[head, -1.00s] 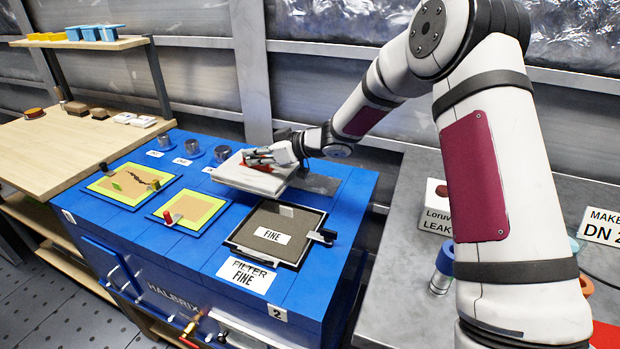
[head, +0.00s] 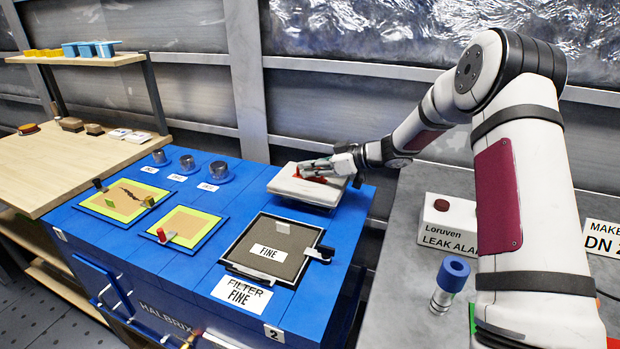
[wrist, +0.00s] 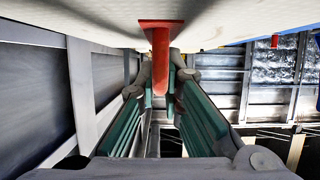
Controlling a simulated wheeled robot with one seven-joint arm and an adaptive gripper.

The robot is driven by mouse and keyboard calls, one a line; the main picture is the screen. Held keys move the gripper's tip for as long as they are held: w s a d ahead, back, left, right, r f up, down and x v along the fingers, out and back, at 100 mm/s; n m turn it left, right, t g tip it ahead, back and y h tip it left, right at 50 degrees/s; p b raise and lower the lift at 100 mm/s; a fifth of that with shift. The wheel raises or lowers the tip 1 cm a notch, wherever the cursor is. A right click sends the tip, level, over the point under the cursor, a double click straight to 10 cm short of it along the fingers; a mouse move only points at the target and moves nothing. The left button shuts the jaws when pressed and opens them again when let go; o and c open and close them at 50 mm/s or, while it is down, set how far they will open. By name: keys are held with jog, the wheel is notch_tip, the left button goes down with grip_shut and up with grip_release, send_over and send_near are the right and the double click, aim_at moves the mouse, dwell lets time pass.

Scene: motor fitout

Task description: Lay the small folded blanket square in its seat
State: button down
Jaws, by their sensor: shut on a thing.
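The small folded blanket square (head: 296,191) is a pale, thick pad with a red handle (head: 309,179) on top. It is at the back right of the blue cabinet top, roughly level. My gripper (head: 318,171) is shut on the red handle. In the wrist view, the handle (wrist: 161,70) stands between my fingers (wrist: 160,85), and the pale blanket (wrist: 75,18) fills the top. The blanket covers the spot where a dark grey patch, perhaps its seat, showed before. I cannot tell whether it touches the surface.
A framed grey filter marked FINE (head: 271,258) lies in front of the blanket. Several metal cylinders (head: 219,170) stand left of it, and green-bordered panels (head: 187,226) lie front left. A grey bench with a white alarm box (head: 441,222) is at right.

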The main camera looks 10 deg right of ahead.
aim_at(310, 178)
jog(key=shift+f, duration=1.55)
jog(key=shift+f+b, duration=0.1)
jog(key=shift+b, duration=0.2)
jog(key=c, duration=1.7)
grip_release()
jog(key=shift+f, duration=0.1)
